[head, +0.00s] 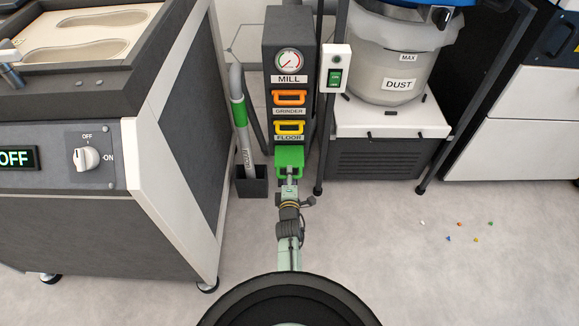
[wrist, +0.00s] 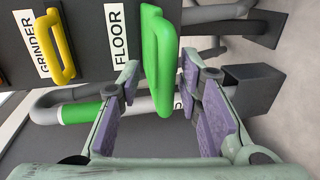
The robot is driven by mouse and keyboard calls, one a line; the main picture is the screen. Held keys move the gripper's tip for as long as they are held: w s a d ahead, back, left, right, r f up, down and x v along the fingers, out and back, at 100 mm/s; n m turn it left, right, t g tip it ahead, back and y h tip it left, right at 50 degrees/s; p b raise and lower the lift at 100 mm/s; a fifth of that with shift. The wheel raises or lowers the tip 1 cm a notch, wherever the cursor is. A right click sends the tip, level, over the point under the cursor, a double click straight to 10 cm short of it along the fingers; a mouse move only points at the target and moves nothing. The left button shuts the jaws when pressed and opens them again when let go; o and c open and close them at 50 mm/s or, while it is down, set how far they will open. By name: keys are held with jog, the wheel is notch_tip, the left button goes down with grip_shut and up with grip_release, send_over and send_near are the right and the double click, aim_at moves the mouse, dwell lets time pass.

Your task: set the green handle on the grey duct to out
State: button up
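The grey duct (head: 271,75) is a tall dark box with a gauge and handles one above the other. Its green handle (head: 290,158) is the lowest, under the FLOOR label. In the wrist view the green handle (wrist: 160,65) is a loop standing between the two fingers of my gripper (wrist: 158,85). The fingers are apart, one on each side of the handle, with a narrow gap to it. In the head view my gripper (head: 289,180) is right in front of the handle and partly hides it. How far out the handle stands is hard to tell.
A yellow handle (head: 289,128) and an orange handle (head: 289,98) sit above. A grey hose with a green band (head: 239,113) and a dark bin (head: 251,182) are close at left. A post with a green switch (head: 335,79) and a dust container (head: 392,60) stand right.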

jog(key=o, duration=0.5)
jog(key=r, duration=0.7)
jog(key=shift+w+r, duration=0.25)
jog(key=shift+r, duration=0.1)
jog(key=shift+s+r, duration=0.2)
jog(key=shift+r, duration=1)
jog(key=c, duration=0.5)
jog(key=shift+f, duration=0.3)
